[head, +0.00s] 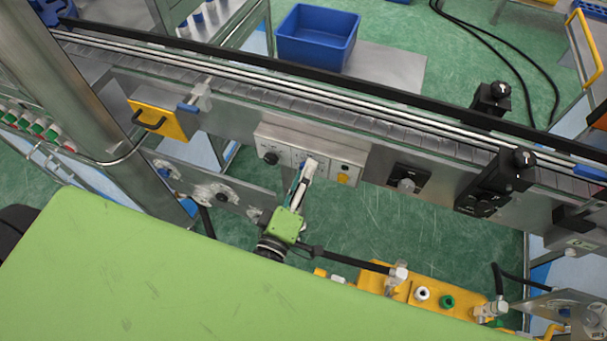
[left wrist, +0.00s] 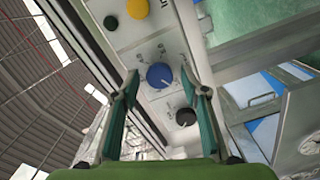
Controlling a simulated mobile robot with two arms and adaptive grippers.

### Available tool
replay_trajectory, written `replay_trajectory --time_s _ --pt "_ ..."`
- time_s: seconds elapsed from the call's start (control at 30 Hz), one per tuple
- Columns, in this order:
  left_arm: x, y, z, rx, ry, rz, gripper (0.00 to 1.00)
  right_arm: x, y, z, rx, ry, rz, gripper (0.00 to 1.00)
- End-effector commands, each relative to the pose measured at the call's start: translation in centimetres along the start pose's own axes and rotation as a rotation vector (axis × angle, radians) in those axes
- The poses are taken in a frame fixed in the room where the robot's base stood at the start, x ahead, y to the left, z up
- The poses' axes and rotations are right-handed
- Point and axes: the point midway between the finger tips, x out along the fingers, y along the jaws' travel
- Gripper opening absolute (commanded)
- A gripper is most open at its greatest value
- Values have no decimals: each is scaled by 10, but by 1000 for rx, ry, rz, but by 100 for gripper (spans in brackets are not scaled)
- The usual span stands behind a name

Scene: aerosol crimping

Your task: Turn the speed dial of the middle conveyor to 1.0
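The conveyor's control panel (head: 284,141) is a pale box on the front of the long conveyor. In the left wrist view the panel carries a blue dial (left wrist: 160,75) with a white pointer line and printed marks around it. A black knob (left wrist: 186,116) sits below the blue dial; it also shows in the head view (head: 270,158). My left gripper (left wrist: 168,88) is open, its two fingers on either side of the blue dial and apart from each other. In the head view the left gripper (head: 307,168) reaches up to the panel and largely hides the blue dial. My right gripper is out of view.
A yellow button (left wrist: 137,8) and a green button (left wrist: 110,22) are farther along the panel. A yellow handled box (head: 160,120) is left on the conveyor's side. A blue bin (head: 317,35) stands behind. Black devices (head: 497,185) are mounted to the right.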

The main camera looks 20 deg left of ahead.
Motion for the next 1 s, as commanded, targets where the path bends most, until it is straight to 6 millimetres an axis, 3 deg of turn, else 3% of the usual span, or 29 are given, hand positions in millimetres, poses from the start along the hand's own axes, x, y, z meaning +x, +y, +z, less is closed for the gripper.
replay_trajectory --time_s 0.27,0.7,1.0 --pt "-10 -1 1 2 -2 -2 41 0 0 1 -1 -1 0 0" --pt "-96 -1 1 2 -4 -2 41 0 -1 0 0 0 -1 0" --pt "-120 0 0 0 0 1 41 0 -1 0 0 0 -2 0"
